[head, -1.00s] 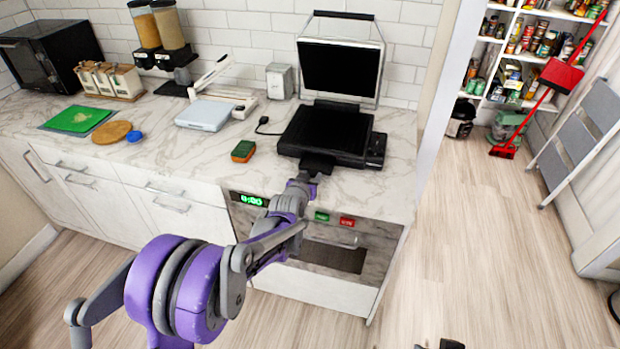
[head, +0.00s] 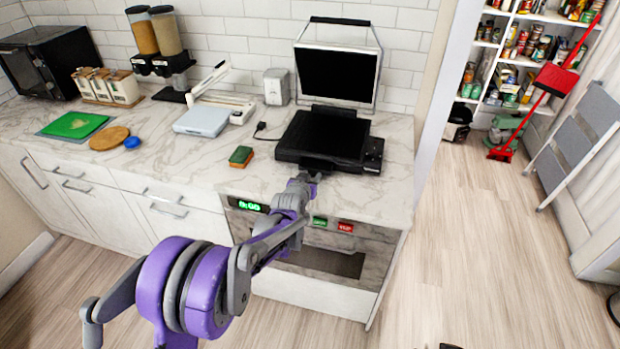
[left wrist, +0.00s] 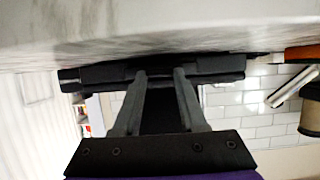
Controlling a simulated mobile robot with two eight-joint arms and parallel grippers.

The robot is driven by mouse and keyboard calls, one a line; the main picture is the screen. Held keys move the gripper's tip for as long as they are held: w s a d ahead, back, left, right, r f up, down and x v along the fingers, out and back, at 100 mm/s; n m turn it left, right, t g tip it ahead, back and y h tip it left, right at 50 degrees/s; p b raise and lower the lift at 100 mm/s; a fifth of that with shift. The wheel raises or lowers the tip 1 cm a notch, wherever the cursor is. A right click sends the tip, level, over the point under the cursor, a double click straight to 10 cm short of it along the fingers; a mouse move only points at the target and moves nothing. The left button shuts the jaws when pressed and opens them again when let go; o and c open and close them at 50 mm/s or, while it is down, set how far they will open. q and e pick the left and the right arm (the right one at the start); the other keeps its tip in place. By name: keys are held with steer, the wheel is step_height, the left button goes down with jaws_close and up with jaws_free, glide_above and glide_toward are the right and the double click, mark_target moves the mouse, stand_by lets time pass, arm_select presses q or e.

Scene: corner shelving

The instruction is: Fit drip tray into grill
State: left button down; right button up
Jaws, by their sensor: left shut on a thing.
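The grill (head: 318,138) is a black appliance with its lid (head: 337,78) raised, on the marble counter. My left gripper (head: 310,178) is at the grill's front edge, reaching in from below and in front. It is shut on a dark piece, which I take to be the drip tray (left wrist: 160,112); in the left wrist view it lies between the two grey fingers. The tray's far end meets the grill's dark front (left wrist: 210,68). The gripper and the grill hide most of the tray in the head view, so I cannot tell how deep it sits. My right gripper is not in view.
The marble counter (head: 215,165) carries a sponge (head: 240,157) left of the grill and a white scale (head: 202,121) further left. An oven (head: 320,262) with a handle is below the counter, under my left arm. Open floor lies to the right.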

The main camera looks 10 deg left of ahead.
mark_target(317, 164)
arm_select(q)
steer(key=shift+w+d, duration=0.1)
steer(key=shift+w, duration=1.8)
steer(key=shift+c, duration=1.9)
jaws_free()
steer(key=v, duration=1.1)
steer(key=shift+b, duration=0.35)
steer(key=shift+s, duration=0.15)
steer(key=s+f+g, duration=0.3)
steer(key=s+g, duration=0.1)
steer(key=s, duration=1.5)
steer(key=s+f+g, duration=0.2)
steer(key=s+g, duration=0.2)
steer(key=s, duration=1.5)
steer(key=shift+a+f, duration=0.25)
steer(key=shift+f, duration=0.15)
